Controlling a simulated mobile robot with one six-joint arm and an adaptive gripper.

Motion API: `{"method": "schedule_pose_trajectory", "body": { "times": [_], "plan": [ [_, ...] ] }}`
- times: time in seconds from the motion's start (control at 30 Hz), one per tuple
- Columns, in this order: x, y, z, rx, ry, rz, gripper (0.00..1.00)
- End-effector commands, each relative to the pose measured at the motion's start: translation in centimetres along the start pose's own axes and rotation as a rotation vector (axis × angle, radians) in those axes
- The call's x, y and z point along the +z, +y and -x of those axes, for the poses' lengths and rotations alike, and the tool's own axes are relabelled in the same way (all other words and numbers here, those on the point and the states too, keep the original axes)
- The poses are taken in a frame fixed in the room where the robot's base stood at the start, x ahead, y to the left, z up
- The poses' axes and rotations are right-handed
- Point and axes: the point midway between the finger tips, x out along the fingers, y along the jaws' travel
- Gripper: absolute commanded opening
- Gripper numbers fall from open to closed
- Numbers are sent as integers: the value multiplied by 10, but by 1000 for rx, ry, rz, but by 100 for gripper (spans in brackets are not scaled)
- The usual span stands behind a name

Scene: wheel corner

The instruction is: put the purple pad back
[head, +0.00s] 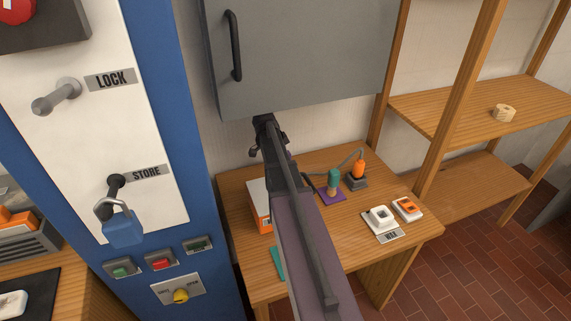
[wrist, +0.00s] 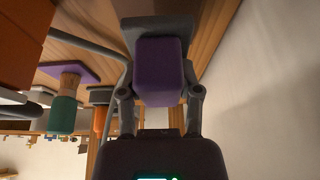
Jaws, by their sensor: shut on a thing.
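My gripper (wrist: 160,100) is shut on a purple pad (wrist: 160,72), a block with rounded edges, seen between its two fingers in the wrist view. A grey block-like part (wrist: 157,27) shows just beyond the pad; I cannot tell whether they touch. In the head view my gripper (head: 257,146) is partly hidden by my arm, below the grey cabinet, near the wall behind the table. The held pad is not visible there. A separate flat purple square (head: 327,197) lies on the table under a teal-topped brush-like thing (head: 334,178).
The wooden table (head: 345,240) holds an orange-and-white box (head: 259,205), an orange tool (head: 358,167) on a dark base with a cable, and white and orange items (head: 381,217) at the right. The grey cabinet (head: 300,60) hangs above. A wooden shelf (head: 455,110) stands right.

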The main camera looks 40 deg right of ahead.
Motion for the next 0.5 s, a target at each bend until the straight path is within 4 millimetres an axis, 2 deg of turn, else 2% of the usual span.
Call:
{"method": "schedule_pose_trajectory", "body": {
  "times": [0.03,0.2,0.5],
  "plan": [
    [4,0,-10,0,0,0,7],
    [8,0,-21,0,0,0,7],
    [9,0,-24,0,0,-1,7]
  ]
}}
